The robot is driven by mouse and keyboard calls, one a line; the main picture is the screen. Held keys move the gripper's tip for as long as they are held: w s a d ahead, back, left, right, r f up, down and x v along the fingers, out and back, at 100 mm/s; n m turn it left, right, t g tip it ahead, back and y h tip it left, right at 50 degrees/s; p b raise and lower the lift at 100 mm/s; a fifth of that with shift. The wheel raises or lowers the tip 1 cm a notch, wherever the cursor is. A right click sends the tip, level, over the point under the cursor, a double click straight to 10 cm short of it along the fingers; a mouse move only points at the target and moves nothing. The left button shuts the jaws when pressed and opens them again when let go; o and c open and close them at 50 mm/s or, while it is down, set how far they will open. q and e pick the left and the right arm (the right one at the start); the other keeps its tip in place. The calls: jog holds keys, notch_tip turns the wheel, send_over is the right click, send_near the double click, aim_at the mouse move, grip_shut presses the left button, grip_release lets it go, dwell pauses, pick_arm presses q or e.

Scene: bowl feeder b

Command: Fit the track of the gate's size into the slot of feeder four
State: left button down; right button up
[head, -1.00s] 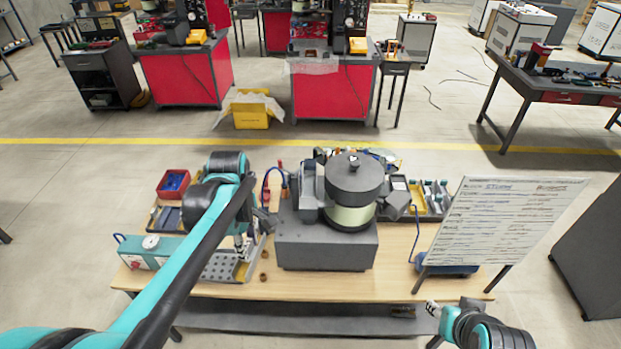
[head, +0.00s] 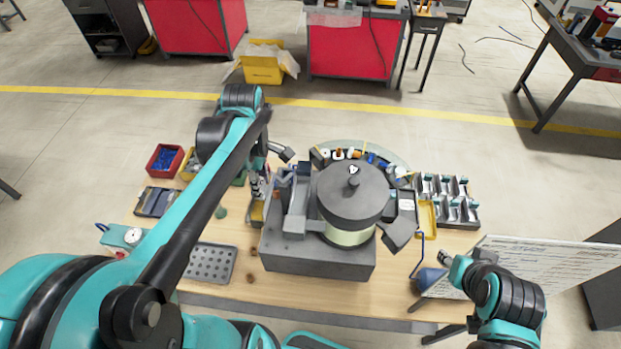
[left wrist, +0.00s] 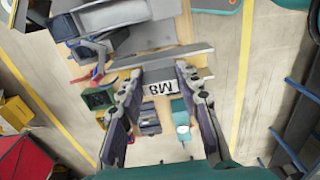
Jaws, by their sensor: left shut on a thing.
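My left gripper (head: 258,188) is at the left side of the bowl feeder (head: 352,195) in the head view. In the left wrist view the left gripper (left wrist: 160,112) is shut on a grey metal track (left wrist: 165,60) with a white label reading M8. The track lies crosswise beyond the fingertips, close to the grey feeder housing (left wrist: 120,14). The arm and fingers hide most of it in the head view. I cannot tell whether it touches the feeder, and I cannot make out the slot. My right gripper (head: 447,259) hangs near the board at right; its fingers are too small to judge.
A perforated grey tray (head: 210,263) lies front left, near a teal gauge box (head: 122,238). A red bin (head: 165,159) stands at back left. A compartment tray (head: 448,199) and a whiteboard (head: 545,265) are at right. The front wooden tabletop (head: 300,287) is mostly clear.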

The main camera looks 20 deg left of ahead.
pick_arm(q)
jog(key=shift+w+d, duration=0.1)
jog(key=shift+w, duration=0.15)
jog(key=w+d+f, duration=0.2)
jog(key=w+f, duration=0.1)
jog(key=w+d+f, duration=0.2)
jog(key=f, duration=0.1)
jog(key=w+d+f+p, duration=0.1)
jog(key=w+d+f, duration=0.1)
jog(key=w+f, duration=0.1)
jog(key=shift+w+f, duration=0.35)
jog(key=shift+f, duration=0.15)
jog(key=shift+s+d+f, duration=0.1)
jog(key=shift+s+d, duration=0.1)
jog(key=shift+s, duration=0.05)
jog(key=shift+d+f, duration=0.1)
jog(key=shift+d, duration=0.05)
jog(key=shift+w, duration=0.1)
jog(key=c, duration=1.1)
grip_release()
jog(key=shift+f, duration=0.1)
jog(key=shift+c, duration=0.2)
jog(key=shift+o, duration=0.4)
jog(key=shift+w+a+f, duration=0.1)
jog(key=shift+a, duration=0.6)
jog(key=shift+d, duration=0.15)
pick_arm(e)
jog(key=shift+v, duration=0.8)
